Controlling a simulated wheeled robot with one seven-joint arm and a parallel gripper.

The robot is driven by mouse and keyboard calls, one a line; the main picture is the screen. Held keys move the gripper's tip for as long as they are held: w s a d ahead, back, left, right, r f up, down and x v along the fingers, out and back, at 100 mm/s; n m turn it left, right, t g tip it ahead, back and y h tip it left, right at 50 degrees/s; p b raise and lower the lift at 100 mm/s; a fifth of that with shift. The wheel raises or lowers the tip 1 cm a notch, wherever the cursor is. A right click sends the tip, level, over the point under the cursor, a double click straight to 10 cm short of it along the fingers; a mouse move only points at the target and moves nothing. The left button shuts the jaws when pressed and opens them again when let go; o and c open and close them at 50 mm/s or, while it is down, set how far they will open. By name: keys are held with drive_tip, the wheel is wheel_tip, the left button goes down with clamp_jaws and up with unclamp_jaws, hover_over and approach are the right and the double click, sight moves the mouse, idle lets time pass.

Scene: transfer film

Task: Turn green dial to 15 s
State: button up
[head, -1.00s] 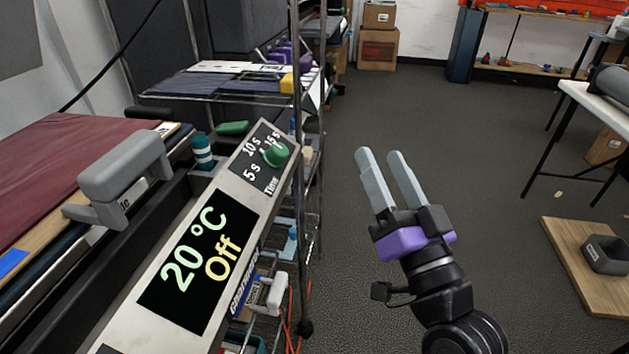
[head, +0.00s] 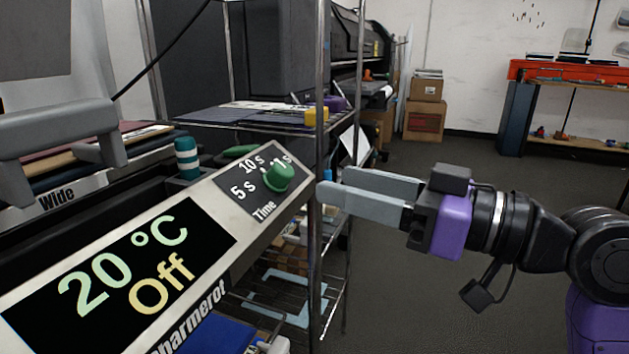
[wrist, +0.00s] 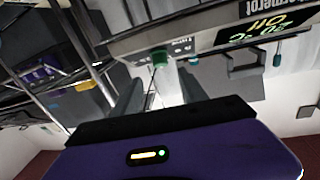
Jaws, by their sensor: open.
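The green dial (head: 279,177) sits on the black Time panel (head: 262,187), which is marked 5 s, 10 s and a third mark partly hidden by the dial. Where the dial points is too unclear to tell. My gripper (head: 331,197) is open and empty, to the right of the dial and a little lower in the head view, apart from it, with its fingers pointing left toward the panel. In the wrist view the dial (wrist: 160,57) shows ahead, between my two grey fingers in the picture.
The display (head: 125,263) reads 20 °C and Off. A wire rack (head: 320,120) stands right behind the panel. A teal-and-white knob (head: 187,158) and a grey handle (head: 50,125) are to the left. The floor at right is clear.

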sight(279, 176)
drive_tip(key=x, duration=0.2)
drive_tip(key=b+x, duration=0.1)
drive_tip(key=x, duration=0.2)
drive_tip(key=b+x, duration=0.1)
drive_tip(key=x, duration=0.1)
drive_tip(key=shift+a+f, duration=0.4)
drive_tip(key=shift+a, duration=0.05)
clamp_jaws()
